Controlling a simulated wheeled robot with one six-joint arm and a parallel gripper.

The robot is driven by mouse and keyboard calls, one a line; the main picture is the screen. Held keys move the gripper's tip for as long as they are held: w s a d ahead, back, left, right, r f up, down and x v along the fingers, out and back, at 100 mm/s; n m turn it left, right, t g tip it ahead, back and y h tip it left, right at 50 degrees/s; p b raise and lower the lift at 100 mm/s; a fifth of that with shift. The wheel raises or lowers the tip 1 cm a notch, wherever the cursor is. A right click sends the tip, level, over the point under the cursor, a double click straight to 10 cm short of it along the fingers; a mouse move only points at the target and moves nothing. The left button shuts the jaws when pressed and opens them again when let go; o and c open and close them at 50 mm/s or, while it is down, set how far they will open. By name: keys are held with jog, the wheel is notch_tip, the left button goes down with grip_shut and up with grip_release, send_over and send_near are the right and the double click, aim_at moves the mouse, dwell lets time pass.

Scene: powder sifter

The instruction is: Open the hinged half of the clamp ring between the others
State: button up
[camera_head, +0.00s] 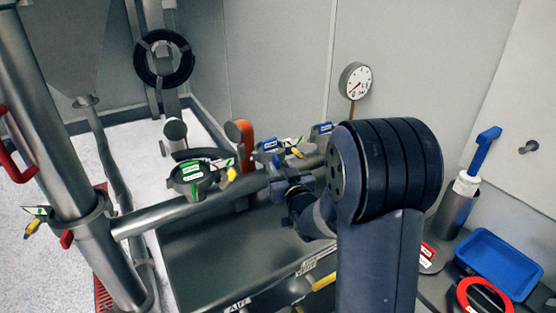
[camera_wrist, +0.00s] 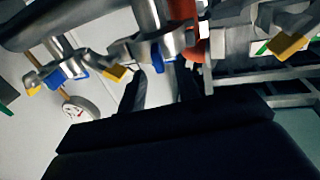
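In the wrist view the middle ring (camera_wrist: 150,47) is a metal ring on a vertical pipe. My gripper (camera_head: 290,186) is close to the middle ring, partly hidden by my arm in the head view. In the wrist view its two dark fingers (camera_wrist: 161,86) stand apart, with tips just short of the ring. Nothing visible is held. Contact and the ring's hinge cannot be made out clearly.
An orange-red handle (camera_head: 240,134) stands behind the clamps. A large horizontal pipe (camera_head: 160,216) runs below them. A pressure gauge (camera_head: 355,80) is on the wall. A blue tray (camera_head: 499,264) and a red ring (camera_head: 484,297) lie at the lower right.

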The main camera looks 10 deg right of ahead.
jog(key=shift+w+a, duration=0.15)
jog(key=shift+w, duration=1.2)
grip_shut()
